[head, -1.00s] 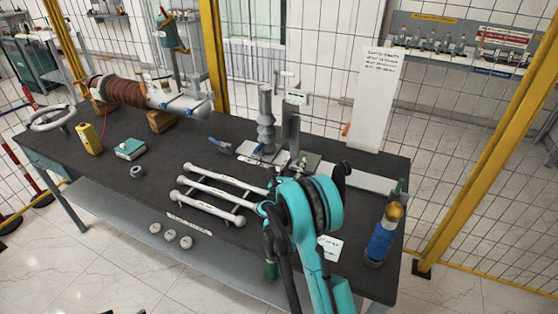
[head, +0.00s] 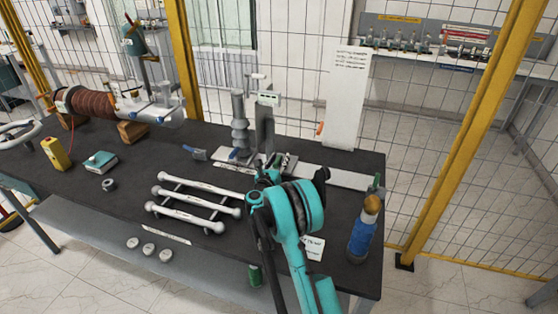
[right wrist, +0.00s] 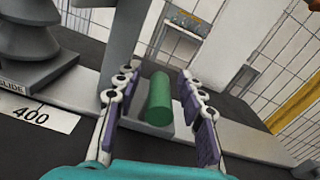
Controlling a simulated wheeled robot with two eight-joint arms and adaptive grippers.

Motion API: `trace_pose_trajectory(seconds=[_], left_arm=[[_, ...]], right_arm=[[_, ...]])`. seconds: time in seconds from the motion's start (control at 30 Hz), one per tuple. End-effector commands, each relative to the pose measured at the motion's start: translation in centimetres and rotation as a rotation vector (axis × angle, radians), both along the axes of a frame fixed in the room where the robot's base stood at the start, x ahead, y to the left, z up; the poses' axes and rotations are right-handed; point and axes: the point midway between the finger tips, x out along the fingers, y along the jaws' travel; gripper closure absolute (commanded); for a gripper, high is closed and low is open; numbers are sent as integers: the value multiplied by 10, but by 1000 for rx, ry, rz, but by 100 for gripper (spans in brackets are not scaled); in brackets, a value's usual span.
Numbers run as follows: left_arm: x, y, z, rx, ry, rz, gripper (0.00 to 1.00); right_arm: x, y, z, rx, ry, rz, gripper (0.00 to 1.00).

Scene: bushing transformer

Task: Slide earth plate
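An upright grey plate (head: 264,126), likely the earth plate, stands at the back of the bench beside a grey ribbed insulator (head: 240,125). In the right wrist view its lower part (right wrist: 118,40) rises behind the left finger. A green cylinder (right wrist: 159,98), like a handle, stands on a small grey block on a flat light rail (right wrist: 240,142). My right gripper (right wrist: 156,75) is open, with one finger on each side of the cylinder and a visible gap to both. In the head view my teal arm hides the cylinder and most of the gripper. My left gripper is not in view.
White rods on a rack (head: 195,202) lie left of my right arm. A blue bottle-like object with an orange top (head: 363,232) stands to its right. The "SLIDE" base (right wrist: 35,68) and a "400" label (right wrist: 35,115) lie left of the gripper. Wire fencing stands behind the bench.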

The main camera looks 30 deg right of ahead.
Motion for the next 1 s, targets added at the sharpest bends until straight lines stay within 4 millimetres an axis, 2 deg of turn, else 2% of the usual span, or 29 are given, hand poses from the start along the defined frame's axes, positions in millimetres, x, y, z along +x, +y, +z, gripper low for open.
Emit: trace_pose_trajectory(seconds=[0.03, 0.17, 0.2, 0.37, 0.47, 0.8, 1.0], left_arm=[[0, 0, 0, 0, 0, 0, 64], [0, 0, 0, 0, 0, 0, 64], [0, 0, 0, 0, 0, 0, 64], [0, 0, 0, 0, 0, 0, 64], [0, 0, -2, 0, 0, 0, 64], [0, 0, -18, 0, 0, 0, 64], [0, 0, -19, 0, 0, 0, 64]], right_arm=[[0, 0, 0, 0, 0, 0, 61], [0, 0, 0, 0, 0, 0, 95], [0, 0, 0, 0, 0, 0, 100], [0, 0, 0, 0, 0, 0, 100], [-7, -7, 0, 0, 0, -3, 100], [-67, -58, -1, 0, 1, -4, 100], [-78, -66, 0, 0, 0, -2, 100]])
